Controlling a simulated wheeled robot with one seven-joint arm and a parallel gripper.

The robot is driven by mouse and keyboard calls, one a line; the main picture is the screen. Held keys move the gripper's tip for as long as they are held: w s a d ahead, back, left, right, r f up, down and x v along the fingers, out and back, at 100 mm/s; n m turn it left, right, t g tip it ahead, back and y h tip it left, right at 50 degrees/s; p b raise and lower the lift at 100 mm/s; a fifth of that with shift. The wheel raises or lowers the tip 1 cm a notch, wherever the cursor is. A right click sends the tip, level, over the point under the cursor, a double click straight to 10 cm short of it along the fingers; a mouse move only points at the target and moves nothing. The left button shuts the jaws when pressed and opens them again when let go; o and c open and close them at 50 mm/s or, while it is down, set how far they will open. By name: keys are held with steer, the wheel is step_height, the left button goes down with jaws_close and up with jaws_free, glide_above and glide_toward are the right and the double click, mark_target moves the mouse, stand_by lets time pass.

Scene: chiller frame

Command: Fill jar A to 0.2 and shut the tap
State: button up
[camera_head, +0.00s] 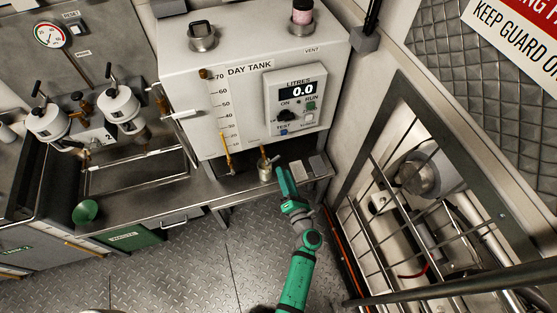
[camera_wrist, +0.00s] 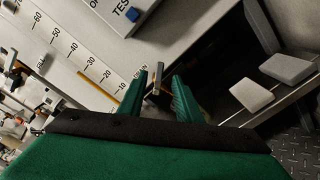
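The day tank (camera_head: 185,110) is a white box on the bench, with a litre scale and a display (camera_head: 298,91) reading 0.0. A small drain tap (camera_head: 264,155) with a brownish lever sits low on its front; it also shows in the wrist view (camera_wrist: 156,80). My green gripper (camera_head: 280,171) is beside it at the tank's lower front. In the wrist view my gripper (camera_wrist: 160,87) is open, with the tap lever seen between its fingers; I cannot tell whether they touch it. A small metal piece (camera_head: 266,174) shows below the tap. I cannot identify jar A.
Two pale flat blocks (camera_wrist: 250,94) lie on the shelf right of the gripper. An amber level tube (camera_head: 226,149) stands left of the tap. A barred guard frame (camera_head: 425,190) is at the right. Filter units (camera_head: 122,104) stand at the left. The floor (camera_head: 190,270) in front is clear.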

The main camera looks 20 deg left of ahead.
mark_target(278, 158)
steer(key=x, duration=0.9)
jaws_close()
